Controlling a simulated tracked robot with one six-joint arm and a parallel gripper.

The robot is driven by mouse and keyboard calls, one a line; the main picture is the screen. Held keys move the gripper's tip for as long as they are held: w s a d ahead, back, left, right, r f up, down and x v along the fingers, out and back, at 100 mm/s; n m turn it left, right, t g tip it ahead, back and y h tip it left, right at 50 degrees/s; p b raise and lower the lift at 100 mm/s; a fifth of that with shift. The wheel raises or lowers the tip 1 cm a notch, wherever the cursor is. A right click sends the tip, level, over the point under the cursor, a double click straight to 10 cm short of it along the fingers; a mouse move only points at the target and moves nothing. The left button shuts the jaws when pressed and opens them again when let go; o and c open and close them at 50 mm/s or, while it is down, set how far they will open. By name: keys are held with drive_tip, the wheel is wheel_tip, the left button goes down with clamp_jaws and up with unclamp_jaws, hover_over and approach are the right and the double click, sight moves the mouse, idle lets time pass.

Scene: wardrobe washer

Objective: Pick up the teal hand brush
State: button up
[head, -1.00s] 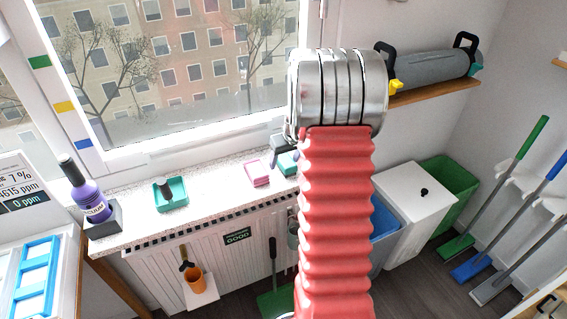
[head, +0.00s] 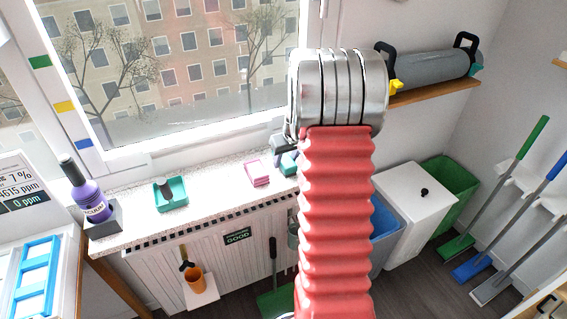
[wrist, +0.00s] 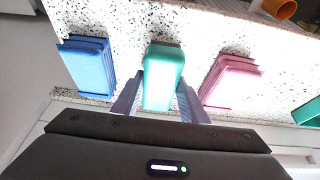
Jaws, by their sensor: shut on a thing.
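The teal hand brush (wrist: 162,80) is in the middle of the wrist view, a rounded teal block with a darker far end. My gripper (wrist: 159,88) has one finger on each side of it and is shut on it. In the head view the brush (head: 289,162) shows in part at the right of the sill, partly covered by my arm. My gripper (head: 282,150) is small and dark there, at the brush. I cannot tell whether the brush is clear of the sill.
On the speckled sill (head: 215,186), a pink stack (wrist: 229,80) and a blue stack (wrist: 88,68) flank the brush. A teal tray (head: 171,204) and a purple bottle (head: 88,196) stand further left. The window is behind; bins (head: 412,205) stand at right.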

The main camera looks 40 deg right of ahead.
sight(285, 159)
drive_tip(key=c, duration=0.3)
wheel_tip(285, 159, up, 10)
drive_tip(key=shift+r, duration=0.1)
idle(0.6)
idle(0.3)
drive_tip(key=o, duration=0.5)
drive_tip(key=c, duration=0.3)
drive_tip(key=shift+a, duration=0.15)
